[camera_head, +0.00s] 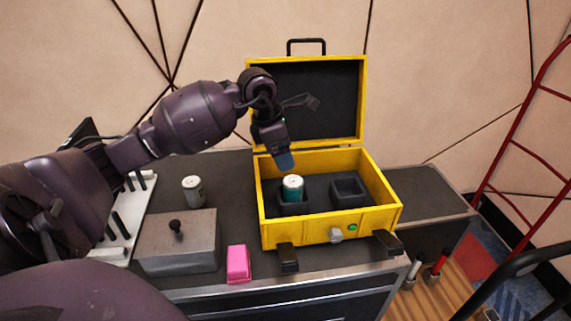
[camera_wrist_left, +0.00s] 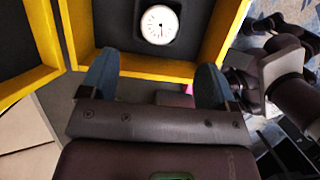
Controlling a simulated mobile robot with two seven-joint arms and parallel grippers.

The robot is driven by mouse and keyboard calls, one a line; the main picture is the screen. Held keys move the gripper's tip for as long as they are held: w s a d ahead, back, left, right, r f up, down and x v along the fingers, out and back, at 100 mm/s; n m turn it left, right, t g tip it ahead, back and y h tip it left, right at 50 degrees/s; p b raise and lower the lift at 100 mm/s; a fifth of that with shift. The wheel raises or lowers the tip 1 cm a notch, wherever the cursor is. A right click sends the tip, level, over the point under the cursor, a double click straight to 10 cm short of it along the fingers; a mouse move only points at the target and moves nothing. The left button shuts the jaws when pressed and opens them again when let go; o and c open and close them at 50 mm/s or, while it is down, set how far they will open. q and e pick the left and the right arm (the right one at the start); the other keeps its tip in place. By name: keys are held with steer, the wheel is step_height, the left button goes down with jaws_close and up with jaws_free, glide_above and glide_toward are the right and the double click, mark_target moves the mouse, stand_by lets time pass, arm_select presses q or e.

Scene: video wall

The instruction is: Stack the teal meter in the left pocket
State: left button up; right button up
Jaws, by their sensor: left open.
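The teal meter (camera_head: 292,190) stands upright in the left pocket (camera_head: 291,208) of the open yellow case (camera_head: 291,235). Its round white dial (camera_wrist_left: 159,25) faces up in the left wrist view, inside the dark pocket. My left gripper (camera_head: 286,161) is just above and behind the meter, apart from it. In the left wrist view its two blue fingers are spread, with nothing between them (camera_wrist_left: 155,80). The right pocket (camera_head: 348,193) is empty. My right gripper does not show.
A grey-green can (camera_head: 193,190) stands left of the case on the dark bench. A grey metal box with a black knob (camera_head: 178,245) and a pink block (camera_head: 238,263) sit near the front. The raised lid (camera_head: 306,100) stands behind the gripper.

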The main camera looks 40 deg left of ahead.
arm_select(q)
steer(key=shift+v, duration=1.15)
